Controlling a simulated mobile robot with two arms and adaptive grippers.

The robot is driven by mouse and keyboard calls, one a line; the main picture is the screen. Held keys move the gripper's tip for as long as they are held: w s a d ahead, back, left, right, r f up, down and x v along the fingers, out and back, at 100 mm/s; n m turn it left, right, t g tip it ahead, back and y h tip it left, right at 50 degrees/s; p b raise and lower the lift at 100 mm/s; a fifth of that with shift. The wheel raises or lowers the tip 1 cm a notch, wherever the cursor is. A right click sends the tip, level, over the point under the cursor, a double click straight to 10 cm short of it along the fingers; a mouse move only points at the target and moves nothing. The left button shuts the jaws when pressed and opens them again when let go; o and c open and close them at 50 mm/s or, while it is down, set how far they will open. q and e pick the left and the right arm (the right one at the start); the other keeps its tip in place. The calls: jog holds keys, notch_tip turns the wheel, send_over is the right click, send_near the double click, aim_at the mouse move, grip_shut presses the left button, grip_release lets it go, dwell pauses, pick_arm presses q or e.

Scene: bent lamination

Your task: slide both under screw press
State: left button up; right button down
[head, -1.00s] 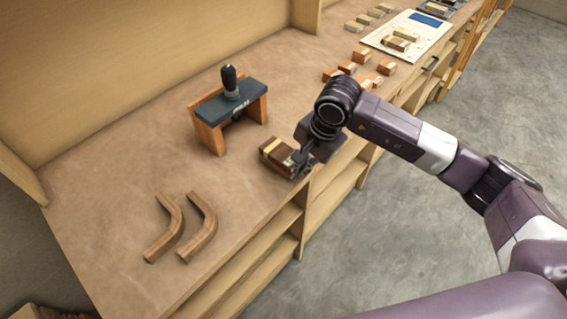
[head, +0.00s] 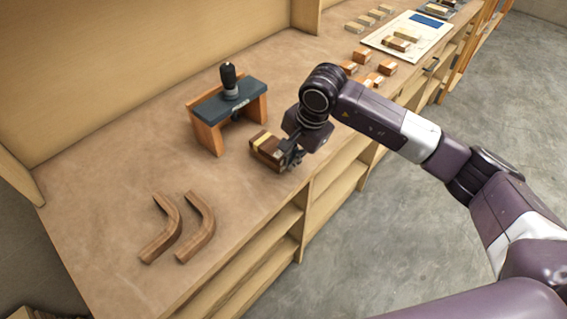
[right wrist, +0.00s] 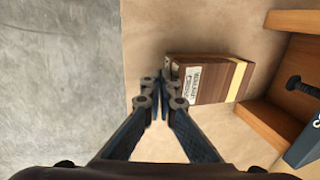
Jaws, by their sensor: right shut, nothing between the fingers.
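The screw press (head: 238,104) has a dark top beam with a black knob, on orange-brown wooden side supports. Part of it shows at the right of the right wrist view (right wrist: 292,120). A striped brown wood stack (head: 264,146) lies on the bench just in front of the press, outside it. It has a pale strip and, in the right wrist view (right wrist: 215,82), a white label on its near end. I cannot tell how many pieces form it. My right gripper (head: 286,160) is shut and empty, its tips (right wrist: 163,82) against or very near the labelled end. My left gripper is out of view.
Two bent wooden strips (head: 163,232) (head: 199,230) lie on the bench (head: 110,170) at the lower left. Several small blocks (head: 387,68) and a white sheet (head: 430,35) lie farther right. The bench's front edge runs close beside my right gripper.

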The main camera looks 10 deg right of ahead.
aim_at(266, 141)
jog(key=shift+w+a+b, duration=0.8)
jog(key=shift+w+a, duration=0.1)
jog(key=shift+w, duration=0.25)
jog(key=shift+w+a+b, duration=0.75)
jog(key=shift+w+a, duration=0.2)
jog(key=shift+w, duration=0.25)
jog(key=shift+w+a+b, duration=0.8)
jog(key=shift+w+a, duration=0.1)
jog(key=shift+w, duration=0.25)
jog(key=shift+w+a+b, duration=0.5)
jog(key=shift+w+a, duration=0.2)
jog(key=shift+w, duration=0.2)
jog(key=shift+w+a+b, duration=0.45)
jog(key=shift+w+a, duration=0.25)
jog(key=shift+w, duration=0.2)
jog(key=shift+s+d, duration=1.3)
jog(key=shift+s, duration=0.3)
jog(key=shift+p+v, duration=0.45)
jog(key=shift+v, duration=0.45)
jog(key=shift+s+d+p+v, duration=0.15)
jog(key=shift+p+v, duration=0.35)
jog(key=shift+v, duration=0.6)
jog(key=shift+s+p+v, duration=0.1)
jog(key=shift+p+v, duration=0.35)
jog(key=shift+v, duration=0.7)
jog(key=shift+s+d+p+v, duration=0.15)
jog(key=shift+p+v, duration=0.35)
jog(key=shift+v, duration=0.6)
jog(key=shift+f, duration=0.1)
